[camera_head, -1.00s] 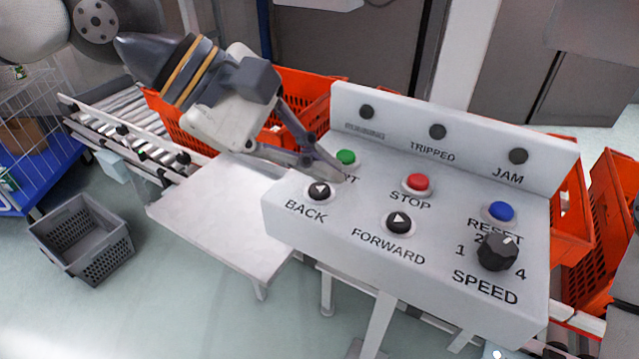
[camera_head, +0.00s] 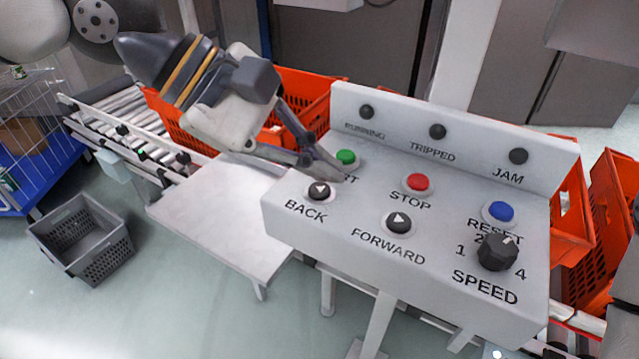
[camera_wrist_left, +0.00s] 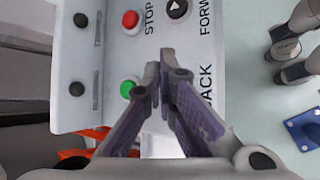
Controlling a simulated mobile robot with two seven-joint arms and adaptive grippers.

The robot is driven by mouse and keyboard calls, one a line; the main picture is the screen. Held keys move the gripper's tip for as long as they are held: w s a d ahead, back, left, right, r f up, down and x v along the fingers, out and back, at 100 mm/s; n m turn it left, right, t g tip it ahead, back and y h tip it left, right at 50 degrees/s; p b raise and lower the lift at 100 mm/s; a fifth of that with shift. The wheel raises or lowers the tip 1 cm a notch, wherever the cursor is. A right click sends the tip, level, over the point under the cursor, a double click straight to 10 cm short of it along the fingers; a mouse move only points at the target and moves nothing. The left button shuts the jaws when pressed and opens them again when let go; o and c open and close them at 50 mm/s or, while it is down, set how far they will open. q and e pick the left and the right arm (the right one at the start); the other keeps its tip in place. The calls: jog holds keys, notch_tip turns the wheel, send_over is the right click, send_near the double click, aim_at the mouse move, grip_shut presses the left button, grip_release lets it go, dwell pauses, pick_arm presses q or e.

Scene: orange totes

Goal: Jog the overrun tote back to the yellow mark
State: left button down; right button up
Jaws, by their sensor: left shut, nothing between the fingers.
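A light grey control panel (camera_head: 290,222) carries labelled buttons. The black BACK button (camera_head: 319,190) and black FORWARD button (camera_head: 399,222) bear arrows. My left gripper (camera_head: 338,176) is shut and empty, with its tips over the panel between BACK and the green START button (camera_head: 346,157). In the left wrist view its closed fingers (camera_wrist_left: 163,72) cover the BACK button, beside the BACK lettering; contact cannot be told. An orange tote (camera_head: 300,90) stands on the conveyor behind my left arm, partly hidden. More orange totes (camera_head: 610,215) are at the right. No yellow mark shows. My right gripper is not in view.
The red STOP button (camera_head: 418,183), blue RESET button (camera_head: 500,211) and SPEED knob (camera_head: 497,252) are on the panel. The RUNNING, TRIPPED and JAM lamps look dark. A white table (camera_head: 215,215) and grey crate (camera_head: 82,240) stand left. Conveyor rollers (camera_head: 130,108) lie behind.

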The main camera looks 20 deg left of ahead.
aim_at(318, 194)
pick_arm(q)
jog(key=shift+f, duration=0.15)
jog(key=shift+f, duration=0.3)
jog(key=shift+f, duration=0.45)
dwell(0.8)
jog(key=shift+r, duration=3.4)
